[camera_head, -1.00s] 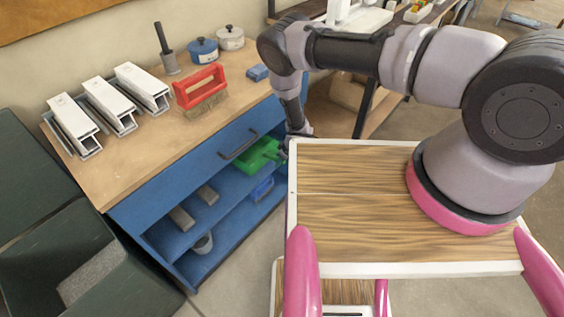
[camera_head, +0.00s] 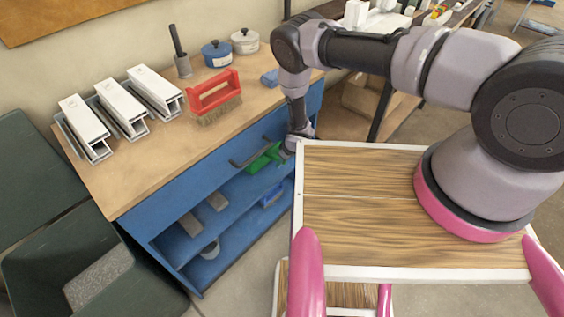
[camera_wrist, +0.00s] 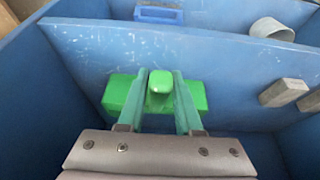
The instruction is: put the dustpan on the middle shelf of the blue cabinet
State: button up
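The green dustpan (camera_head: 262,160) is at the upper front of the blue cabinet's open shelves, behind and below the bar handle, which partly hides it. In the wrist view the dustpan (camera_wrist: 160,92) has its handle between my gripper's fingers, and the handle fills the gap. My gripper (camera_wrist: 161,85) looks shut on it. In the head view my gripper is at the cabinet front, largely hidden by my arm. The blue cabinet (camera_head: 180,215) has a middle shelf (camera_wrist: 120,45) that shows behind the dustpan. I cannot tell whether the dustpan touches this shelf.
Two grey blocks (camera_head: 191,224) lie on the middle shelf towards the left. A grey cup (camera_head: 210,250) and a blue item (camera_head: 272,196) are lower down. The bar handle (camera_head: 250,155) juts out above the opening. A red-handled brush (camera_head: 214,98) stands on the worktop.

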jog(key=o, duration=0.3)
jog(key=shift+r, duration=0.1)
jog(key=shift+s+d+r, duration=0.1)
jog(key=shift+d+r, duration=0.05)
jog(key=shift+r, duration=0.2)
jog(key=s+d+r, duration=0.1)
jog(key=s+d, duration=0.1)
jog(key=d, duration=0.1)
jog(key=s+d+r, duration=0.1)
jog(key=s+d, duration=0.2)
jog(key=d, duration=0.1)
jog(key=s+d+r, duration=0.1)
jog(key=s+d, duration=0.2)
jog(key=shift+s+d+r, duration=0.25)
jog(key=shift+d+r, duration=0.05)
jog(key=shift+r, duration=0.05)
